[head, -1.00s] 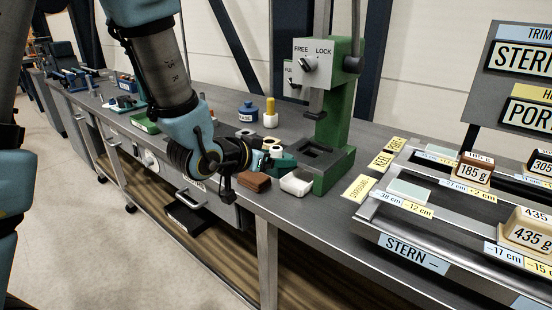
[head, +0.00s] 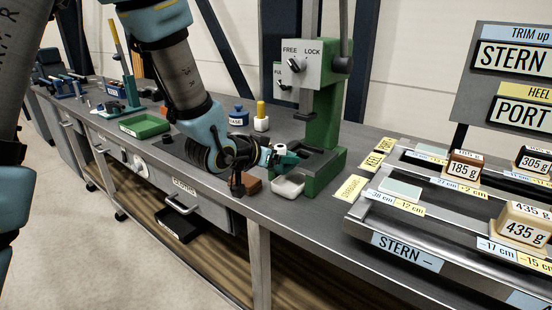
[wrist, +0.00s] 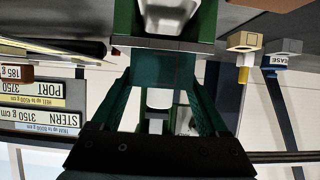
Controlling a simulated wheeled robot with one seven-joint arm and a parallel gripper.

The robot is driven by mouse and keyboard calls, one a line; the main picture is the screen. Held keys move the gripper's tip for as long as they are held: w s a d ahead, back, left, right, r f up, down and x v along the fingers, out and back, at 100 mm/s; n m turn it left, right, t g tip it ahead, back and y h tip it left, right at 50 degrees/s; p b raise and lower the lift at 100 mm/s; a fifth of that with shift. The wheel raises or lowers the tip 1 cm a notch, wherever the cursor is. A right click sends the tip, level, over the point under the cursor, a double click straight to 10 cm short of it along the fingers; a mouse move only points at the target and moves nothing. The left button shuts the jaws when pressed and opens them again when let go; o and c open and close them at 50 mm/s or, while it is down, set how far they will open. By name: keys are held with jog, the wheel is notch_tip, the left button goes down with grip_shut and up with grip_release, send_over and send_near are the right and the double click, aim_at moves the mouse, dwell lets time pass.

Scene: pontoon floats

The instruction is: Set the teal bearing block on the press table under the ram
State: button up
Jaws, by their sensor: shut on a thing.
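The teal bearing block (head: 289,160) is held in my gripper (head: 274,157), at the left edge of the press table (head: 326,167). I cannot tell whether it touches the table. In the wrist view the teal block (wrist: 164,68) fills the space between the fingers. The green press (head: 332,120) stands upright on the bench, with its ram (head: 308,104) raised above the table. The block is left of the spot below the ram. My gripper hides part of the block and some of the table's left side.
A white dish (head: 288,189) and a brown block (head: 252,185) lie close in front of the press and gripper. A blue pot (head: 238,116) and a yellow-handled tool (head: 261,117) stand behind. Yellow cards (head: 350,188) and a weight rack (head: 400,222) are on the right.

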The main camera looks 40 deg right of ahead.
jog(key=shift+w+d+f, duration=0.15)
jog(key=shift+d, duration=0.6)
jog(key=w+d+b, duration=0.1)
jog(key=w+d, duration=0.1)
jog(key=d, duration=0.7)
jog(key=shift+w+d+f, duration=0.25)
jog(key=shift+w+d, duration=0.05)
dwell(0.4)
jog(key=o, duration=1.6)
jog(key=shift+c, duration=0.2)
jog(key=shift+p+v, duration=0.55)
jog(key=shift+v, duration=4.45)
